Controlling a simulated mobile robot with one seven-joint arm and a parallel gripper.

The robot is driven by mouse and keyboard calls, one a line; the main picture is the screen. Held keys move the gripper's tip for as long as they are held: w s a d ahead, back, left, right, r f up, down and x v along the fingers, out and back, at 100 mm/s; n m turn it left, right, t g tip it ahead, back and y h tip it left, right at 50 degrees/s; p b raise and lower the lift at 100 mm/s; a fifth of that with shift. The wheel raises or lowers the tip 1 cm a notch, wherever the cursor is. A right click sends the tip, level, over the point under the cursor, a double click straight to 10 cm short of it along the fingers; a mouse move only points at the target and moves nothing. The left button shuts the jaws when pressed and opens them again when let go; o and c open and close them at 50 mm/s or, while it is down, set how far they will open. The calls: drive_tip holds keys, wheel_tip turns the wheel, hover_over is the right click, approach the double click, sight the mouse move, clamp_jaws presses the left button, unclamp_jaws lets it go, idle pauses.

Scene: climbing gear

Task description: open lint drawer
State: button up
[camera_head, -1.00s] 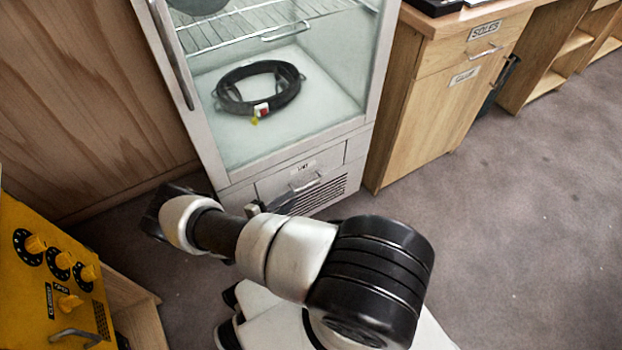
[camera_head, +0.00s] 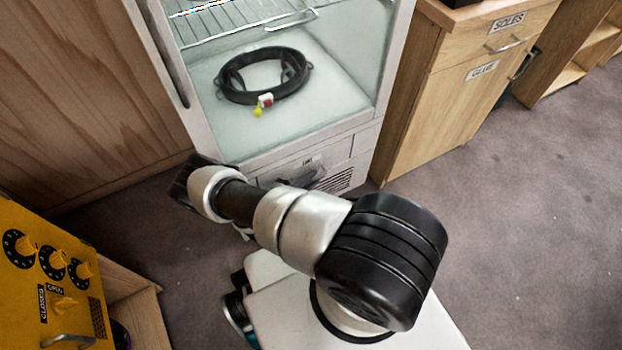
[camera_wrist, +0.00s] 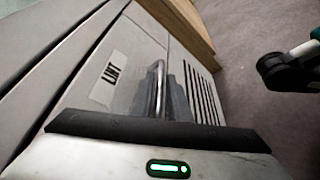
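The lint drawer (camera_head: 334,155) is the pale front panel low on the white cabinet, below the glass compartment, and looks closed. In the wrist view, the drawer front (camera_wrist: 128,58) carries the lint label (camera_wrist: 110,76) and a metal bar handle (camera_wrist: 159,88). My gripper (camera_wrist: 177,103) is close to the handle, with grey finger-like shapes right beside it. Whether they touch or enclose the bar is unclear. In the head view my arm hides most of the gripper and part of the drawer's lower left.
A vent grille (camera_head: 338,181) lies beside the drawer. A wooden cabinet (camera_head: 440,115) stands to the right and a yellow control panel (camera_head: 45,285) to the left. Grey floor (camera_head: 530,230) is free at right.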

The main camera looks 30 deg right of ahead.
clamp_jaws()
idle(1.3)
